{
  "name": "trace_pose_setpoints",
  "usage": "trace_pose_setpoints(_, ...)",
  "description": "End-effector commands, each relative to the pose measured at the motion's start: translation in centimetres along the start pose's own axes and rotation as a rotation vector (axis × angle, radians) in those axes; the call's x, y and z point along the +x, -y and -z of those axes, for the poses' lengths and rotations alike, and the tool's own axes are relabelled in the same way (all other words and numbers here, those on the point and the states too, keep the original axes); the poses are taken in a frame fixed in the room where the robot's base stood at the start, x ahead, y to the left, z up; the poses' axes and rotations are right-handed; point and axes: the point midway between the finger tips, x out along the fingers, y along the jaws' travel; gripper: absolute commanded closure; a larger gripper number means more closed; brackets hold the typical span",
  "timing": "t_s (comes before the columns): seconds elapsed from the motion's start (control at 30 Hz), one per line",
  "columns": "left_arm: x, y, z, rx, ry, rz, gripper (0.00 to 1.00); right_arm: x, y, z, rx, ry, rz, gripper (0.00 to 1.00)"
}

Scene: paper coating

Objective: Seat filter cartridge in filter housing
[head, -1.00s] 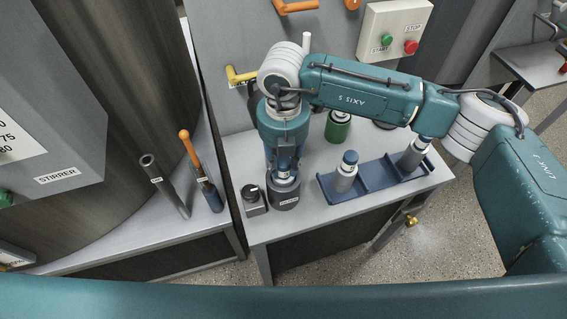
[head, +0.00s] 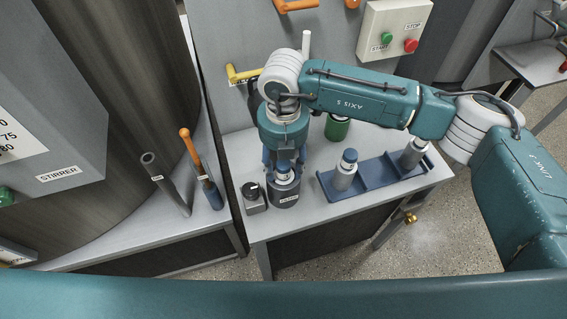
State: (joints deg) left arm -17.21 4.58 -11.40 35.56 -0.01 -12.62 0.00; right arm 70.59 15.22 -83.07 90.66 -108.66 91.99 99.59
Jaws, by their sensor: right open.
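The filter housing (head: 285,197) is a dark grey labelled cup on the bench, near its front left edge. A filter cartridge (head: 283,176) with a blue cap stands upright in the housing, with its top above the rim. I cannot tell how deep it sits. My right gripper (head: 284,164) points down over it, with its fingers open on either side of the cap. Two similar grey cartridges with blue caps, one nearer (head: 345,171) and one farther right (head: 414,153), stand in the blue tray (head: 378,177). My left gripper is out of view.
A small dark device (head: 254,199) stands close left of the housing. A green container (head: 337,127) is behind, partly under my right arm. A yellow handle (head: 243,75) is on the panel behind. Clear bench lies between housing and tray.

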Motion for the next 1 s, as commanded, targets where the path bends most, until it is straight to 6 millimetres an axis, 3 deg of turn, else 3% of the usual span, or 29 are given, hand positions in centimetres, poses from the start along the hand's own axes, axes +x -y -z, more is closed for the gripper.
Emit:
trace_pose_setpoints(0.53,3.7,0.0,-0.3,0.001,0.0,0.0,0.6,-10.3,-0.1,-0.1,0.0,0.004,-0.004,0.54)
trace_pose_setpoints(0.7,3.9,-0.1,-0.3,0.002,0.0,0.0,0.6,-11.6,0.0,0.0,0.0,0.002,-0.002,0.54)
trace_pose_setpoints(1.0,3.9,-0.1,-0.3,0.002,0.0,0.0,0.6,-11.9,0.0,0.0,-0.001,0.001,-0.002,0.54)
